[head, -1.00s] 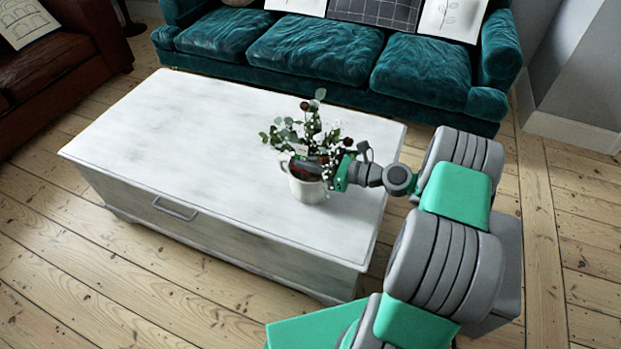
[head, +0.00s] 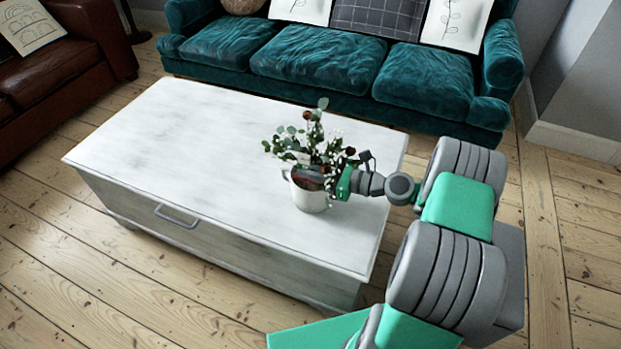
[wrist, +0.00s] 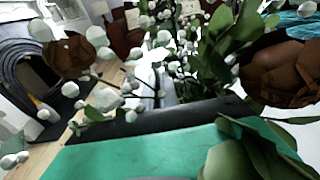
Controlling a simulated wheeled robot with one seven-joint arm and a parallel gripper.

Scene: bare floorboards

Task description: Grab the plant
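The plant (head: 312,145) is a bunch of green leaves, small white blossoms and dark red-brown flowers. It stands upright in a white pot or jug (head: 311,200) on the white wooden chest, near its right end. My gripper (head: 318,178) reaches in from the right at the pot's rim, among the lower stems. Leaves and blossoms cover its fingertips. In the wrist view, white blossoms (wrist: 105,98), green leaves (wrist: 222,45) and brown flowers (wrist: 285,72) crowd close around the green and black gripper parts. Whether the fingers close on anything is hidden.
The white chest (head: 190,140) is otherwise bare, with a metal handle on its front. A teal sofa (head: 320,60) stands behind it and a brown leather seat (head: 60,75) at the left. Bare floorboards (head: 90,285) lie open in front and at the right.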

